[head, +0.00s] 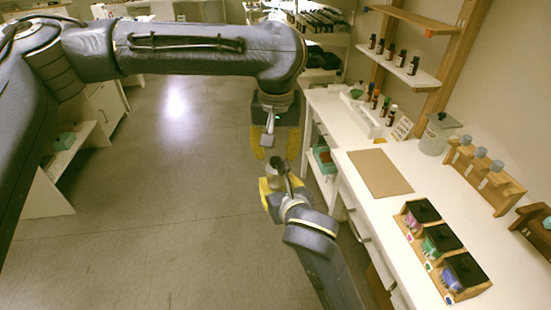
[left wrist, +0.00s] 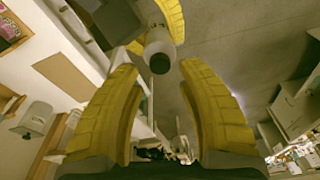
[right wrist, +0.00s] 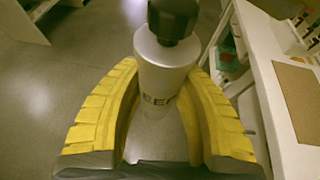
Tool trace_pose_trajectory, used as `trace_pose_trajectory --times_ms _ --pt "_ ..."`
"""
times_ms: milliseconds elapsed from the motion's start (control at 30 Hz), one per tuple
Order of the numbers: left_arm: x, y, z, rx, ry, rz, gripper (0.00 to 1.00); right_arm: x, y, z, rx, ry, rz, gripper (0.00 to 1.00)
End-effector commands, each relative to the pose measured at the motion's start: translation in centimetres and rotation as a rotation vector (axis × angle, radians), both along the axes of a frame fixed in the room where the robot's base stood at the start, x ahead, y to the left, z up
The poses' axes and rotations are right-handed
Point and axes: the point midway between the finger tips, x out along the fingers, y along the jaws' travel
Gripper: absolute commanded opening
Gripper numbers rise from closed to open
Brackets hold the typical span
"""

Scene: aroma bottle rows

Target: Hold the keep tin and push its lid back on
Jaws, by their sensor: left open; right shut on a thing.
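The keep tin (right wrist: 160,78) is a silver cylinder with dark lettering, partly hidden, ending in "EEP". My right gripper (right wrist: 163,98) is shut around it and holds it off the floor beside the bench. The tin also shows in the head view (head: 279,167) and the left wrist view (left wrist: 158,40). A black lid (right wrist: 172,20) is at the tin's top end; I cannot tell whether it is fully seated. It shows as a dark round end in the left wrist view (left wrist: 160,63). My left gripper (head: 270,148) is open and empty, above the tin, fingers pointing down towards the lid.
The white bench (head: 365,225) runs along the right. It carries a brown mat (head: 380,173), a grey canister (head: 436,136), a wooden rack of bottles (head: 485,175) and black-topped boxes in a wooden tray (head: 441,245). Shelves with dark bottles stand behind. Open floor lies left of the grippers.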

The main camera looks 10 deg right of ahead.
Motion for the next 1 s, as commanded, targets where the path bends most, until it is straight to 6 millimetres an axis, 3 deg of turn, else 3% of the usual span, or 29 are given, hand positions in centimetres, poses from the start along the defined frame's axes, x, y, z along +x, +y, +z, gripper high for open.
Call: trace_pose_trajectory --times_ms 100,400,600,1000 --pt "-0.3 0.0 2.1 0.0 -0.004 0.0 0.38 0.0 0.0 0.0 0.0 0.0 0.0 0.0" --pt "-1.0 0.1 5.7 0.001 -0.001 0.001 0.38 0.0 0.0 0.0 0.0 0.0 0.0 0.0" --pt "-1.2 0.1 6.7 0.001 0.0 0.0 0.38 0.0 0.0 0.0 0.0 0.0 0.0 0.0" --pt "-1.2 0.1 6.9 0.0 0.001 0.0 0.38 0.0 0.0 0.0 0.0 -0.001 0.0 0.0"
